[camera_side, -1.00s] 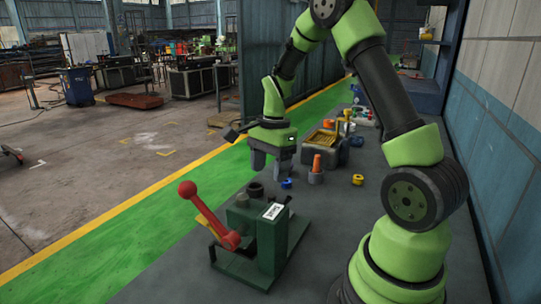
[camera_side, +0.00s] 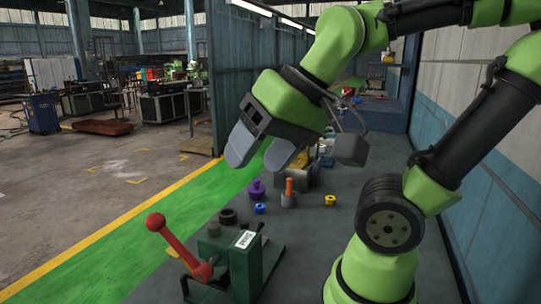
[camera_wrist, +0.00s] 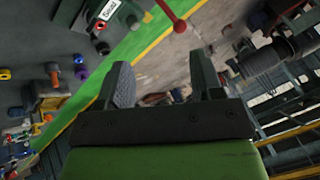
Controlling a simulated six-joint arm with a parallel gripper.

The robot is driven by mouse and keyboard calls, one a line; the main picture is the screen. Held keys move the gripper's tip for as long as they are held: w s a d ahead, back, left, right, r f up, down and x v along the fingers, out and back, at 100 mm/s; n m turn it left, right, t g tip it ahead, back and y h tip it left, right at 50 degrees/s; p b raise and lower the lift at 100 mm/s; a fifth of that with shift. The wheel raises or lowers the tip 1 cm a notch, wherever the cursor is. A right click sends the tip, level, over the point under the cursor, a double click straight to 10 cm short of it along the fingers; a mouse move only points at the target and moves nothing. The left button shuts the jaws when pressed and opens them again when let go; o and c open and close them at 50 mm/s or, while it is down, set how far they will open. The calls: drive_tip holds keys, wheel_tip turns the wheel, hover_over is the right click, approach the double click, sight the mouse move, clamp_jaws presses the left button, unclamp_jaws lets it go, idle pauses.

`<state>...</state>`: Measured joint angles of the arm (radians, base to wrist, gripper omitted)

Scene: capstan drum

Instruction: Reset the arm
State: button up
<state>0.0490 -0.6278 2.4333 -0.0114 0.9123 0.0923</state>
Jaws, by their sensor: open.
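My gripper (camera_side: 261,157) is open and empty, raised in the air above the bench in the side view. Its two grey fingers point down and to the left, clear of everything. In the wrist view the fingers (camera_wrist: 162,78) stand apart with nothing between them. Below and in front of it, the green bench machine (camera_side: 240,265) stands at the near end of the bench. Its lever with a red ball knob (camera_side: 156,222) leans to the left. The machine (camera_wrist: 100,12) also shows at the top of the wrist view.
A purple piece (camera_side: 257,190), a black ring (camera_side: 228,215), a blue ring (camera_side: 260,208), an orange-topped piece (camera_side: 289,193) and a yellow ring (camera_side: 330,200) lie on the grey bench (camera_side: 330,240). A wall (camera_side: 450,130) runs along the right.

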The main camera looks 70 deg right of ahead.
drive_tip(key=shift+s+a+n+t, duration=0.15)
drive_tip(key=shift+s+a+n, duration=0.1)
drive_tip(key=shift+s+n, duration=0.2)
drive_tip(key=shift+s+a+n+t, duration=0.15)
drive_tip(key=shift+s+a+n, duration=0.05)
drive_tip(key=shift+s+n, duration=0.25)
